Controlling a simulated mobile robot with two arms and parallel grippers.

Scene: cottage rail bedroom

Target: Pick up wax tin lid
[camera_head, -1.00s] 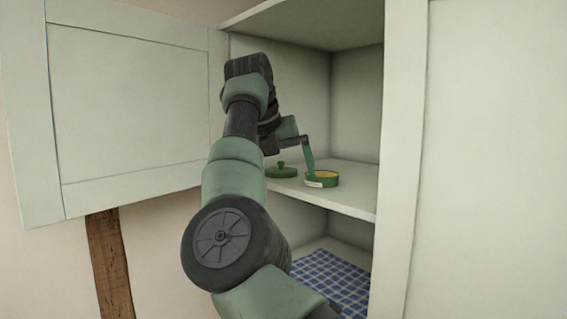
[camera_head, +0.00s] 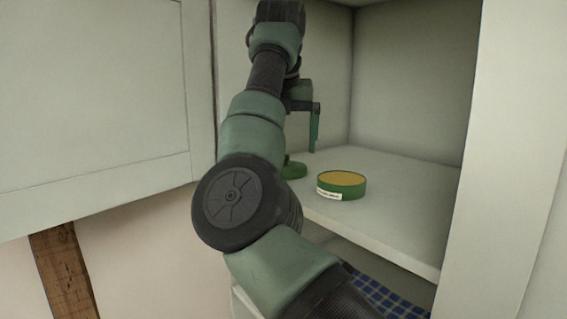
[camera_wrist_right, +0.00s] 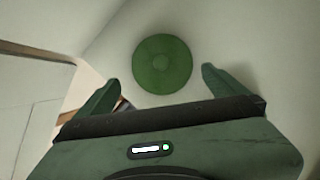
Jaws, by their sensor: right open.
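The green wax tin lid (camera_head: 296,170) rests on the cabinet's middle shelf, partly hidden behind my right arm in the head view. In the right wrist view the round green lid (camera_wrist_right: 162,64) with its small central knob shows whole, centred between and beyond the two open fingers. My right gripper (camera_head: 314,140) is open and empty above the shelf; one finger shows, pointing down near the lid. In the right wrist view the gripper (camera_wrist_right: 160,78) has a finger on each side of the lid, apart from it. The open wax tin (camera_head: 342,187), green with yellow wax and a white label, stands right of the lid. My left gripper is out of view.
The cabinet shelf (camera_head: 400,190) is clear right of and behind the tin. An open cabinet door (camera_head: 95,100) stands at left, and a pale upright panel (camera_head: 510,130) bounds the right. A blue checked cloth (camera_head: 385,298) lies on the level below.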

